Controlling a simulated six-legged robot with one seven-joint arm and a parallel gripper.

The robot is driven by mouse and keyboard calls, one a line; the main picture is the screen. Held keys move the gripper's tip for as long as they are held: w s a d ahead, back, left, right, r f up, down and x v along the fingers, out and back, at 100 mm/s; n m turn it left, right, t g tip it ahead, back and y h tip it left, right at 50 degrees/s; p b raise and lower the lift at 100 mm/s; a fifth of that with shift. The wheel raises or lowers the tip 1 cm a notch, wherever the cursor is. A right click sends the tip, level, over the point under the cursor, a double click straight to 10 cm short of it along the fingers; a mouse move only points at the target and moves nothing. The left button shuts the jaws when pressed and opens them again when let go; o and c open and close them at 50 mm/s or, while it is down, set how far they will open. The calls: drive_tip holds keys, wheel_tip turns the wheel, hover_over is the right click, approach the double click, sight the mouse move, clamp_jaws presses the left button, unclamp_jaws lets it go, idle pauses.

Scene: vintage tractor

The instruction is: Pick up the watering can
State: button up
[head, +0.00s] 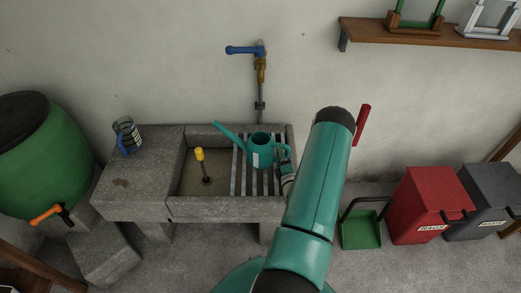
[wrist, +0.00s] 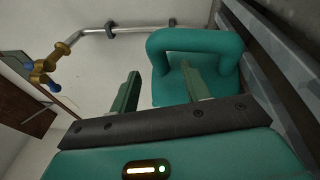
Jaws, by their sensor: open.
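The teal watering can (head: 260,150) stands on the slatted rack at the right end of the stone sink. Its spout points up and left, and its looped handle is on the right. My gripper (head: 286,166) is close to the handle side, partly hidden behind my arm. In the wrist view my gripper (wrist: 160,72) is open, with two teal fingers apart. The watering can's handle loop (wrist: 195,40) is just ahead of them. The right finger overlaps the can in the picture, and the left finger is left of it. I cannot tell whether either touches. Nothing is held.
The stone sink (head: 225,208) has a yellow-topped plug (head: 199,155) left of the rack. A blue-handled tap (head: 258,52) is on the wall above. A glass mug (head: 126,135) stands on the left ledge. A green dustpan (head: 361,230) and red bin (head: 425,205) are to the right.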

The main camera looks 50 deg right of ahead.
drive_tip(key=shift+x, duration=1.55)
clamp_jaws()
drive_tip(key=shift+r, duration=0.1)
